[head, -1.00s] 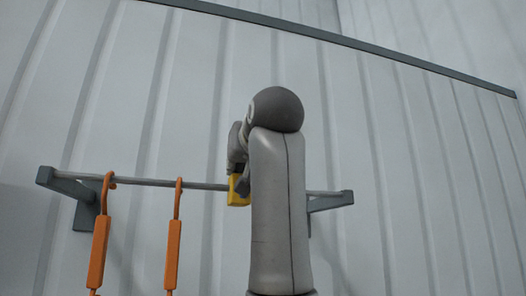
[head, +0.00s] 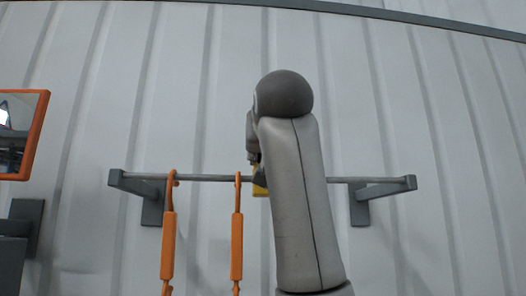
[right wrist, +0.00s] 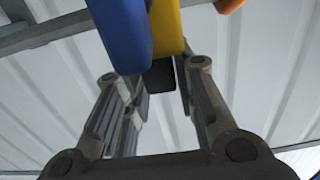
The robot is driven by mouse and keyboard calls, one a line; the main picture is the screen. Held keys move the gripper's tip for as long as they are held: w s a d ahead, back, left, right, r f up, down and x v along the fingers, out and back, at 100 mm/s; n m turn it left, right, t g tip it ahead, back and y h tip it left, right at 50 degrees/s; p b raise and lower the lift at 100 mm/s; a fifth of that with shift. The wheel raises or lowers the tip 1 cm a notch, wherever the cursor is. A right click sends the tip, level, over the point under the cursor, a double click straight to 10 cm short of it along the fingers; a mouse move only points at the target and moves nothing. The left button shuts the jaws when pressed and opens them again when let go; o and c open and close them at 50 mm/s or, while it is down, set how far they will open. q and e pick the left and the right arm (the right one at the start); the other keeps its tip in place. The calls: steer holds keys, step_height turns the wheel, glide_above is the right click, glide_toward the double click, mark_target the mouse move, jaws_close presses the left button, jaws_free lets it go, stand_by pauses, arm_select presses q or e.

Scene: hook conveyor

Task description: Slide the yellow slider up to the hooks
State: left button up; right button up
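The yellow slider (head: 259,186) sits on the grey rail just right of the nearer orange hook (head: 237,240), with a small gap between them. Another orange hook (head: 168,240) hangs further left. My right arm covers much of the slider in the head view. In the right wrist view the slider (right wrist: 168,27) reaches down between the fingertips of my right gripper (right wrist: 160,85), which look closed about it. A blue piece (right wrist: 122,35) hides the left fingertip, and a dark block (right wrist: 160,76) shows between the fingers. My left gripper is not in view.
The rail (head: 205,178) runs between a left bracket (head: 150,203) and a right bracket (head: 360,205) on a ribbed grey wall. An orange-framed panel (head: 35,150) stands at the far left. Something orange (right wrist: 228,5) shows at the right wrist view's top edge.

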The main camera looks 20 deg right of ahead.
steer(key=shift+o, duration=1.1)
steer(key=shift+s+a, duration=0.1)
steer(key=shift+s, duration=0.2)
arm_select(q)
steer(key=shift+w+d, duration=0.4)
steer(key=shift+d, duration=0.15)
arm_select(e)
steer(key=v, duration=1.1)
steer(key=shift+s+f, duration=0.1)
steer(key=shift+s, duration=0.05)
